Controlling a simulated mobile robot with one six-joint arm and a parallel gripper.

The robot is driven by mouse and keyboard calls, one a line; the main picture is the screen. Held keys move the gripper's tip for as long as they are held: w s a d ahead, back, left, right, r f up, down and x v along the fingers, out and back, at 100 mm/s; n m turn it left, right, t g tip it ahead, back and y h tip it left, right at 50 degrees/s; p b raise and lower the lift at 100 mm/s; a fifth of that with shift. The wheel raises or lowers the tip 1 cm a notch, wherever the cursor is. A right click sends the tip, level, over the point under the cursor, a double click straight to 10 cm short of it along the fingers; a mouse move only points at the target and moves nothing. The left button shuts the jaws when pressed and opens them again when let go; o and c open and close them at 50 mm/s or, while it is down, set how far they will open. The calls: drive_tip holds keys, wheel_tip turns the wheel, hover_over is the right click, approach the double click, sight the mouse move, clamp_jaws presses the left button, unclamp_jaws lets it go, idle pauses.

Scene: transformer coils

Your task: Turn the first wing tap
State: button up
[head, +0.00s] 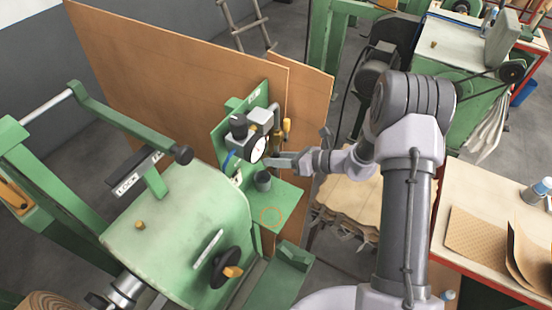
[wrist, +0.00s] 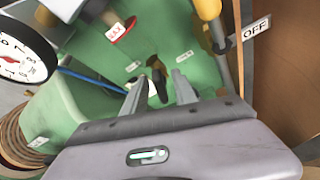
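A small dark wing tap with a brownish upper part (wrist: 157,72) sits on the green panel in the wrist view. My gripper (wrist: 158,80) is open, with one finger on each side of the tap. I cannot tell whether either finger touches it. In the head view my gripper (head: 272,161) reaches in from the right, just below the pressure gauge (head: 258,148), and hides the tap there.
The gauge (wrist: 22,58) is close on the left in the wrist view. A red-marked part with a label (wrist: 121,30) is above left. A yellow-handled lever (wrist: 208,10) and an OFF label (wrist: 256,30) are on the right. Brown boards (head: 180,60) stand behind the panel.

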drive_tip(key=v, duration=1.7)
drive_tip(key=shift+s+d, duration=0.15)
drive_tip(key=shift+s, duration=0.05)
